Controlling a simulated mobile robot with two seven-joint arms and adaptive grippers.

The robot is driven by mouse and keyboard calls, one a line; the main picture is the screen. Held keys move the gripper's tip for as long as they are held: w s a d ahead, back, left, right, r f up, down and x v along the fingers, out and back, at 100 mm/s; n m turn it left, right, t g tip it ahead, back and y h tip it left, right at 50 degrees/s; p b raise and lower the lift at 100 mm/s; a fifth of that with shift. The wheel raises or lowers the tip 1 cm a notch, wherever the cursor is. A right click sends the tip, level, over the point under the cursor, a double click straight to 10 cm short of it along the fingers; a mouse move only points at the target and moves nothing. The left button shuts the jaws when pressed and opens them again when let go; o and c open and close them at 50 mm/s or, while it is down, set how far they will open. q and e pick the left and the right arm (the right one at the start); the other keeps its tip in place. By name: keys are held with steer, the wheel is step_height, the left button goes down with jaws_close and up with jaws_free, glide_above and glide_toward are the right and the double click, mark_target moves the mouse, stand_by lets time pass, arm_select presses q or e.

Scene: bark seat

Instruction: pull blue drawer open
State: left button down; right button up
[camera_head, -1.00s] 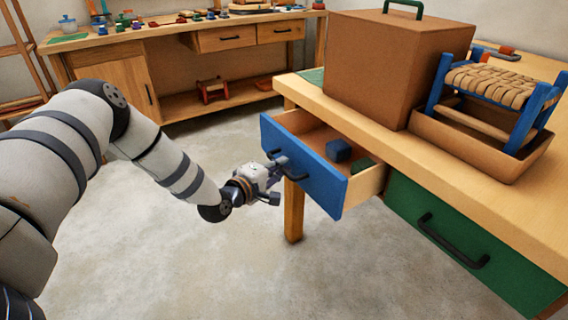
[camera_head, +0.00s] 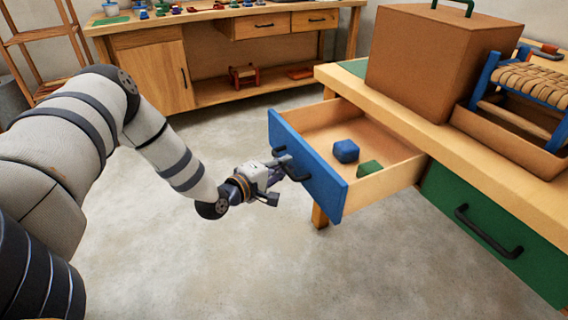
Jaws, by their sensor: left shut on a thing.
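The blue drawer (camera_head: 318,181) stands well out from the wooden workbench (camera_head: 465,160), with its light wood inside showing. Its black handle (camera_head: 294,168) is on the blue front. My left gripper (camera_head: 277,175) is at the handle and shut on it, its fingers partly hidden against the front. A blue block (camera_head: 346,151) and a green block (camera_head: 369,168) lie on the drawer floor. My right gripper is not in view.
A green drawer (camera_head: 480,232) with a black handle is shut at the right. A brown box (camera_head: 430,65) and a woven stool in a tray (camera_head: 505,133) stand on the bench. A second workbench (camera_head: 150,65) is at the back. The floor before the drawer is clear.

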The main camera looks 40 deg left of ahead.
arm_select(q)
steer(key=c, duration=1.7)
jaws_free()
steer(key=shift+o, duration=0.2)
steer(key=s+r, duration=0.2)
steer(key=s, duration=0.9)
steer(key=shift+s, duration=0.4)
steer(key=shift+r, duration=0.1)
